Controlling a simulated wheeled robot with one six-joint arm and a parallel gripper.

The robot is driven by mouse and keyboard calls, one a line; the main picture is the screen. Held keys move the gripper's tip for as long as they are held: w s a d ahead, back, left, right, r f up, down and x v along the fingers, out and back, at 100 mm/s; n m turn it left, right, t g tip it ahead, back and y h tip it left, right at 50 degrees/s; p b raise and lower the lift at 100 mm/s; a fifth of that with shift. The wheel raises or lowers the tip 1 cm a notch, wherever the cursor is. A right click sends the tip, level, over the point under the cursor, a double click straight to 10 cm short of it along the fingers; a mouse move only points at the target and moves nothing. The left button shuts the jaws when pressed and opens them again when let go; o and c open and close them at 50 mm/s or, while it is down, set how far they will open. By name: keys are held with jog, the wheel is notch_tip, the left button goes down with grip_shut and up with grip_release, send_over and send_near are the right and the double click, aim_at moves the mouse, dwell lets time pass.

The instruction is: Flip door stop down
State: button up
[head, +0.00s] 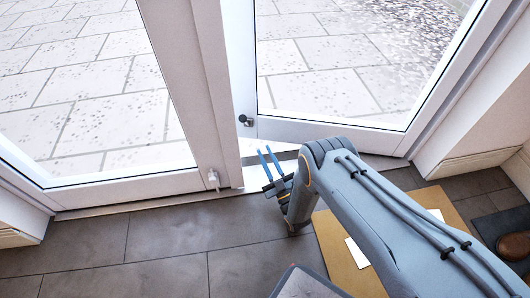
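Two white-framed glass door leaves stand ahead, the left leaf (120,188) and the right leaf (330,128), with a gap between their lower corners. A small dark fitting (246,120) sits at the right leaf's lower left corner. A small pale metal fitting (213,180) sits at the left leaf's lower right corner. Either could be the door stop; its flip position is too small to tell. My gripper (265,149) has two blue fingers, apart and empty. They point toward the right leaf's lower corner, below the dark fitting and not touching it.
A pale threshold (120,209) runs below the doors. Grey floor tiles (165,250) are clear to the left. Under my arm lie a tan board (335,252) and a white sheet (357,252). A brown shoe (513,245) rests on a dark mat (488,228) at right.

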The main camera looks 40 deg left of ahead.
jog(key=shift+c, duration=0.5)
jog(key=shift+w, duration=0.1)
jog(key=c, duration=0.3)
jog(key=shift+w+a, duration=0.15)
grip_shut()
jog(key=w+a+m+g+b, duration=0.3)
jog(key=w+m+g+b, duration=0.1)
jog(key=w+m+g, duration=0.6)
jog(key=s+b+x, duration=0.1)
jog(key=b+x, duration=0.2)
jog(key=x, duration=0.7)
jog(key=shift+s+r+m, duration=0.2)
jog(key=shift+r+m, duration=0.2)
